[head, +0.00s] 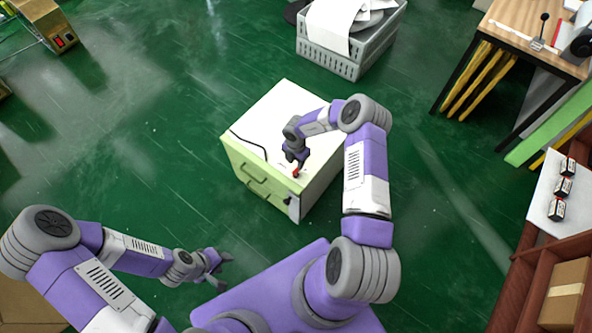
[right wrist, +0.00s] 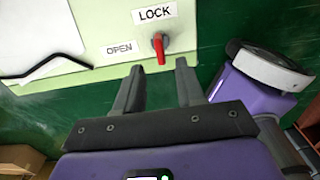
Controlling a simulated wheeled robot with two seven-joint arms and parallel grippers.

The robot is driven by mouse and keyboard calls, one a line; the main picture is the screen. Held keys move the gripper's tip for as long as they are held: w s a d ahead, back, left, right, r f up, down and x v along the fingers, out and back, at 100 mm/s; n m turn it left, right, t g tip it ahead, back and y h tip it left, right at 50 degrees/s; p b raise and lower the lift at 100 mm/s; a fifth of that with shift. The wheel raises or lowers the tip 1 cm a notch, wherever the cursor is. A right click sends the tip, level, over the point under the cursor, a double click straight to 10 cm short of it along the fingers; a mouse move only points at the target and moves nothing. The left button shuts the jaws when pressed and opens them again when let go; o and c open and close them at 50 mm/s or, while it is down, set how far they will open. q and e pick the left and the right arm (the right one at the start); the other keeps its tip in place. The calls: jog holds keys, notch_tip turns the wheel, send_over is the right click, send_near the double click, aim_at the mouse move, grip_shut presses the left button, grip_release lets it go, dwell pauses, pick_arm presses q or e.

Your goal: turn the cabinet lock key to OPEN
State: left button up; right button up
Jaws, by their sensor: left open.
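A pale green cabinet (head: 228,160) with a white top stands on the floor, with a small red key (head: 295,173) at its near right top edge. In the right wrist view the red key (right wrist: 160,50) sits in the cabinet's lock, below a LOCK label (right wrist: 154,13) and right of an OPEN label (right wrist: 119,47). My right gripper (right wrist: 160,67) is open, its fingertips either side of and just short of the key; contact is not visible. In the head view it (head: 297,162) reaches down over the key. My left gripper (head: 228,272) is open and empty, low above the floor.
A grey crate (head: 325,62) with papers stands behind the cabinet. A wooden table (head: 555,65) is at the upper right, and a shelf with small boxes (head: 561,187) at the right. A black cable (head: 246,142) lies on the cabinet. Green floor around it is clear.

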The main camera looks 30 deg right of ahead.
aim_at(296, 169)
notch_tip(296, 169, down, 7)
jog(key=b, duration=0.2)
jog(key=shift+f+b, duration=0.15)
jog(key=shift+b, duration=0.15)
grip_shut()
